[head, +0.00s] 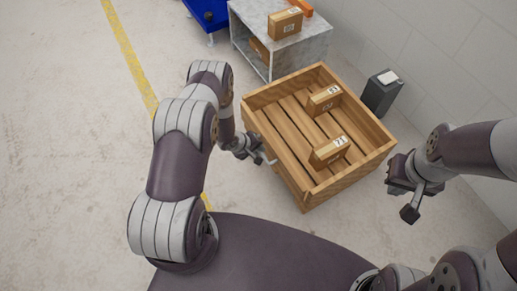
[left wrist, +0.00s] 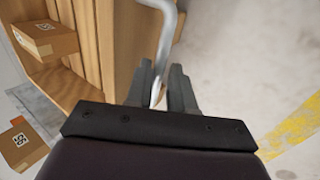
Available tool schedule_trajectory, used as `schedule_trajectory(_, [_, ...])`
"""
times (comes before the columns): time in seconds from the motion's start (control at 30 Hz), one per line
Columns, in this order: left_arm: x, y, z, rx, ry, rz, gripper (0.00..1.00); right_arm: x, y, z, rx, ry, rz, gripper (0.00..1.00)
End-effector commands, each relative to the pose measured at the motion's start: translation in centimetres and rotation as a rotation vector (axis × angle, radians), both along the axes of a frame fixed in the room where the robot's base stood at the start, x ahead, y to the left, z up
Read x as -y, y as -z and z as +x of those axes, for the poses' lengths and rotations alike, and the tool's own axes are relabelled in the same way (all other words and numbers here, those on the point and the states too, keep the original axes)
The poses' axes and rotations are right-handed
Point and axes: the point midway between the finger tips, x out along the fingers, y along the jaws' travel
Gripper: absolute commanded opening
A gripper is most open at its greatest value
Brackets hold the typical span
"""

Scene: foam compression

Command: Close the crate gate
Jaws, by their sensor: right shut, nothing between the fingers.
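The wooden crate (head: 375,155) stands on the floor in the middle right of the head view. Its left-side slatted panel (head: 283,160), which looks like the gate, stands upright; I cannot tell whether it is fully closed. A bent metal handle (left wrist: 165,35) is at this side. My left gripper (head: 258,152) is beside the panel's outer face. In the left wrist view its fingers (left wrist: 160,85) sit closely on both sides of the handle rod, and it looks shut on it. My right gripper (head: 405,195) is shut and empty, right of the crate.
Two cardboard boxes (head: 323,101) (head: 329,152) are in the crate. A grey shelf unit (head: 300,50) with boxes stands behind it. A dark bin (head: 381,95) is by the wall. The floor left of my left arm is clear, with a yellow line (head: 130,55).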

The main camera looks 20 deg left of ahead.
Motion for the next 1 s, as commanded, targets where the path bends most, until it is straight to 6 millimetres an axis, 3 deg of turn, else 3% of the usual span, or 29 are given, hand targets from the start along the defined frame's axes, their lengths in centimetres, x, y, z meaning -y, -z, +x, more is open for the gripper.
schedule_trajectory(0.5, [-1.1, -4.8, -1.6, -0.007, -0.001, 0.001, 0.23, 0.0, -4.8, 0.0, 0.000, 0.000, 0.000, 0.00])
schedule_trajectory(1.0, [-1.3, -5.2, -1.9, -0.009, -0.001, 0.000, 0.23, 0.0, -5.0, 0.0, -0.001, 0.000, 0.000, 0.00])
